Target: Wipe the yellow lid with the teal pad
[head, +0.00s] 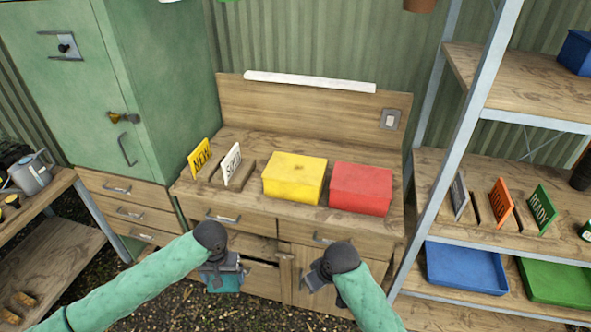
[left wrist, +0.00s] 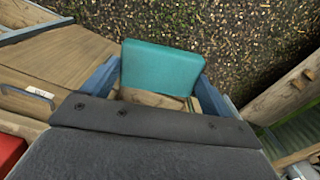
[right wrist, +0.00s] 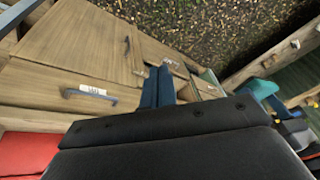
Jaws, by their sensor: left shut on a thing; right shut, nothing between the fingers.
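A yellow box with a yellow lid (head: 295,168) sits on the wooden bench, with a few faint dark marks on its top. My left gripper (head: 222,272) is shut on the teal pad (left wrist: 162,68) and holds it in front of the bench, below the bench top. The pad also shows below the gripper in the head view (head: 222,283). My right gripper (right wrist: 158,85) is shut and empty, in front of the bench to the right of the left one. It also shows in the head view (head: 318,276).
A red box (head: 361,187) stands right beside the yellow one. NEW (head: 199,157) and SEED (head: 233,164) signs stand at the bench's left. A green cabinet (head: 165,100) is at left, and a shelf rack with blue (head: 464,270) and green trays (head: 556,284) at right.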

